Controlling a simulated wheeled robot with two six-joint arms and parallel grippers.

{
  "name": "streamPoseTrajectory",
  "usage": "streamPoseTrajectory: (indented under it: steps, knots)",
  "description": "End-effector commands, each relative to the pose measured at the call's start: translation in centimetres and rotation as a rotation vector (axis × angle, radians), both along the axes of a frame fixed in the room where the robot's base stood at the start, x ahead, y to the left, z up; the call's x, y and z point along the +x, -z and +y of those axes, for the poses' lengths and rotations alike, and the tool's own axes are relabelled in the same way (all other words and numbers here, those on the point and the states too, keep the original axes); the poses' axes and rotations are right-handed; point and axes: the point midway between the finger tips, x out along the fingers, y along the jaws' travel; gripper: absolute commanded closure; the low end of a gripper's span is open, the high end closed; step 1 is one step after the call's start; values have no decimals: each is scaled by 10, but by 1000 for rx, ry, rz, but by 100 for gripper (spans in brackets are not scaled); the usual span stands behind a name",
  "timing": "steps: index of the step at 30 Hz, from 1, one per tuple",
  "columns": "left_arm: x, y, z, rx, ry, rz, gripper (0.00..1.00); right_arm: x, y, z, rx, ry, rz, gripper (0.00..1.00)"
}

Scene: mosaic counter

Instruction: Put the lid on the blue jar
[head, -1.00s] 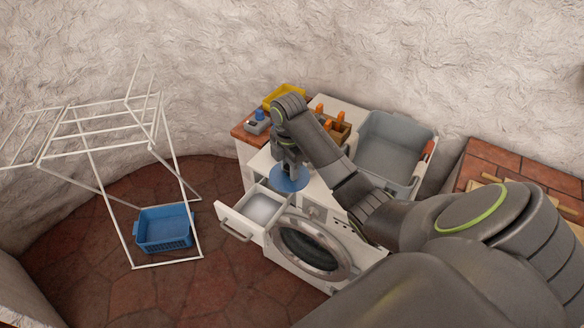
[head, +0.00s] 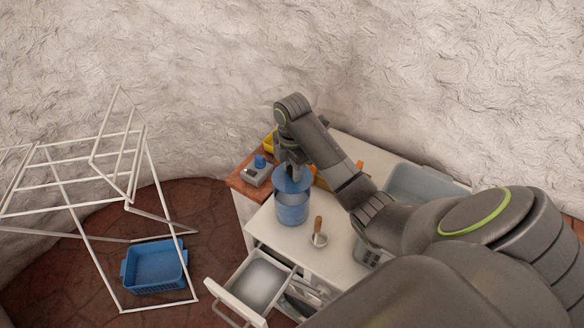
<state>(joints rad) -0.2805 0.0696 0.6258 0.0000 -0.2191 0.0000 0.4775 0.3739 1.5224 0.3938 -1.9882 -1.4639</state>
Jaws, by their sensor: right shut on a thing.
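The blue jar (head: 292,209) stands upright on the white top of the washing machine. A round blue lid (head: 291,181) hangs just above it and covers the back of its rim from this angle. My right gripper (head: 292,168) points down and is shut on the lid. The lid looks roughly level and slightly behind the jar's opening. I cannot tell whether the two touch. My left gripper is not in view.
A grey box with a blue knob (head: 257,172) sits behind left. A grey basket (head: 412,185) lies beyond my arm. An open drawer (head: 252,286) juts out in front.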

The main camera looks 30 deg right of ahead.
Motion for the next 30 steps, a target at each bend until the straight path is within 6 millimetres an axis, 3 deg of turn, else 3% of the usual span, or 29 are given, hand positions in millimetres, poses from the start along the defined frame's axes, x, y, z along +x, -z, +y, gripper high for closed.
streamPoseTrajectory:
  steps: [4,14,21,30]
  knots:
    - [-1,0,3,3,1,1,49,0,1,0,1,0,1,94]
    - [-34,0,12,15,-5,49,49,-1,26,1,2,0,3,94]
    - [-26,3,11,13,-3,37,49,-1,48,1,0,0,0,94]
    - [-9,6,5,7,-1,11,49,-1,58,1,1,-1,0,94]
